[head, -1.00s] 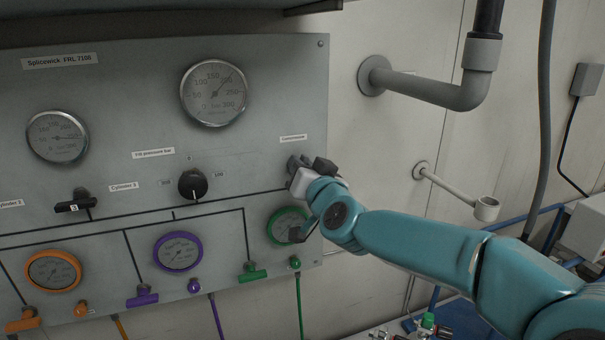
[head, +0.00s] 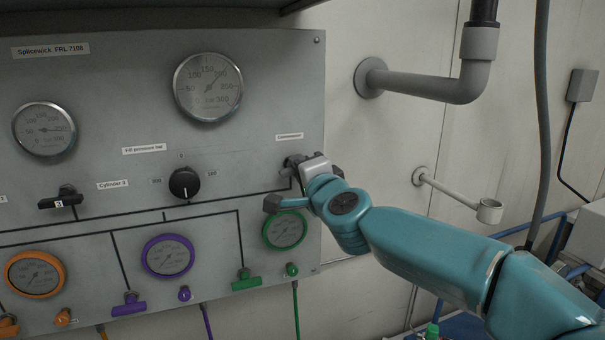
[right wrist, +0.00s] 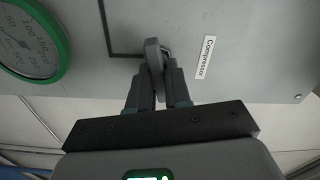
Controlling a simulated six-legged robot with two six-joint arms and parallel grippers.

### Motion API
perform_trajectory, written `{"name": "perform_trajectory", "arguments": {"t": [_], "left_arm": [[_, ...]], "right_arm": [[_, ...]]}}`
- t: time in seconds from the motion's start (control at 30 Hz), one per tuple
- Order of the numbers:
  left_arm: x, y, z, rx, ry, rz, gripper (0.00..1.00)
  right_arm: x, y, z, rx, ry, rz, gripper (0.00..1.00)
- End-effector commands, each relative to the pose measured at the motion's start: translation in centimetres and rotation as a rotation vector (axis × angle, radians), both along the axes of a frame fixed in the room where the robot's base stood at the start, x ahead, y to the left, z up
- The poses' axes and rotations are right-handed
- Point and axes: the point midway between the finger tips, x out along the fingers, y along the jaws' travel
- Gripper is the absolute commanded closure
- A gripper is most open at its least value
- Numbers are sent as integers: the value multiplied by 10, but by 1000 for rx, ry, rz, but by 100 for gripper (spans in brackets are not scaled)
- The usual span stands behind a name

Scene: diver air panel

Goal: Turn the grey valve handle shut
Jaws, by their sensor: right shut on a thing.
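The grey valve handle (right wrist: 153,54) is a small rounded lever on the panel beside the "Compressor" label (right wrist: 205,57) in the right wrist view. My right gripper (right wrist: 160,92) is shut on it, with one finger on each side of the lever. In the head view the right gripper (head: 296,168) is at the right edge of the panel, below the small label. It hides most of the handle there. My left gripper is not in view.
The grey panel (head: 110,95) carries several gauges, a black knob (head: 185,183) and a black handle (head: 60,199). The green-rimmed gauge (head: 286,231) sits just below my right gripper. Grey pipework (head: 425,87) juts from the wall at right.

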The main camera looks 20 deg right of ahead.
Motion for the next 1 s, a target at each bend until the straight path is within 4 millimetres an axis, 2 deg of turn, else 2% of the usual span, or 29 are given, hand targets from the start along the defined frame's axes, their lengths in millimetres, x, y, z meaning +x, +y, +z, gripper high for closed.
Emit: {"name": "perform_trajectory", "arguments": {"t": [0.4,1.0], "left_arm": [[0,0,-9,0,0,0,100],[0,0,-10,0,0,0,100]], "right_arm": [[0,2,0,210,5,6,100],[0,2,2,250,4,4,100]]}}
